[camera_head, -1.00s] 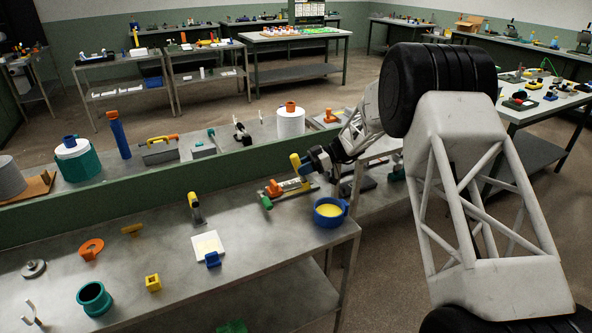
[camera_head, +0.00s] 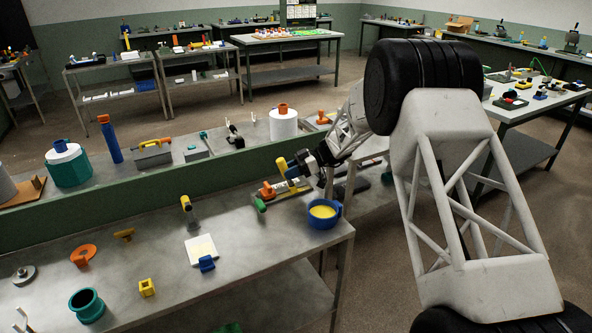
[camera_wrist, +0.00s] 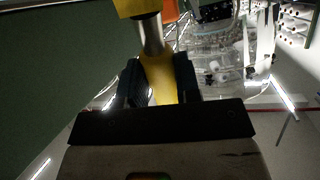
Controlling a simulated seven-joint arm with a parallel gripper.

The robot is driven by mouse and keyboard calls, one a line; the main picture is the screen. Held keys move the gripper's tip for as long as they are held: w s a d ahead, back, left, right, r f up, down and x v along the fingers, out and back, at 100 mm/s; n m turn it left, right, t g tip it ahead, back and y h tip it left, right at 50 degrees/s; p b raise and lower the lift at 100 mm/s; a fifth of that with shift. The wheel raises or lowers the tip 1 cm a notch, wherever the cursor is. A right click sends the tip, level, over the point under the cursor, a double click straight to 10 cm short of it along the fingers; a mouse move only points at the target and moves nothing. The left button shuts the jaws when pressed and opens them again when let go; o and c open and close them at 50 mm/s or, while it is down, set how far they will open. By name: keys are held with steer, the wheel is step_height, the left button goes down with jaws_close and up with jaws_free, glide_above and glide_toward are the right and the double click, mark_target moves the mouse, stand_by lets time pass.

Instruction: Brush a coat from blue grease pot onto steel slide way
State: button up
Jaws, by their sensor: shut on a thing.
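My gripper (camera_wrist: 158,82) is shut on a brush with a yellow handle (camera_wrist: 160,75) and steel ferrule in the wrist view. The gripper also shows in the head view (camera_head: 306,168), above the bench's right end. The blue grease pot (camera_head: 331,221), open and filled with yellow grease, stands near the bench's right edge, below and right of the gripper. What appears to be the steel slide way (camera_head: 290,187), with orange and green parts, lies just under the gripper, left of the pot and partly hidden. I cannot tell whether the brush touches it.
A white pad (camera_head: 200,247) with a blue block (camera_head: 207,264) lies left of the pot. An upright yellow-topped tool (camera_head: 187,207), an orange ring (camera_head: 84,254) and a teal cup (camera_head: 86,306) stand farther left. A raised green panel (camera_head: 150,206) runs behind them.

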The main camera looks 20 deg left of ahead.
steer(key=shift+s+a, duration=1.6)
steer(key=shift+w+d, duration=3.55)
steer(key=shift+w, duration=0.05)
steer(key=shift+r, duration=0.25)
step_height(320, 180, up, 8)
steer(key=shift+f, duration=0.2)
steer(key=shift+d, duration=0.1)
steer(key=s+a+r, duration=0.4)
steer(key=s+a, duration=0.3)
steer(key=shift+a, duration=0.15)
steer(key=shift+s, duration=0.1)
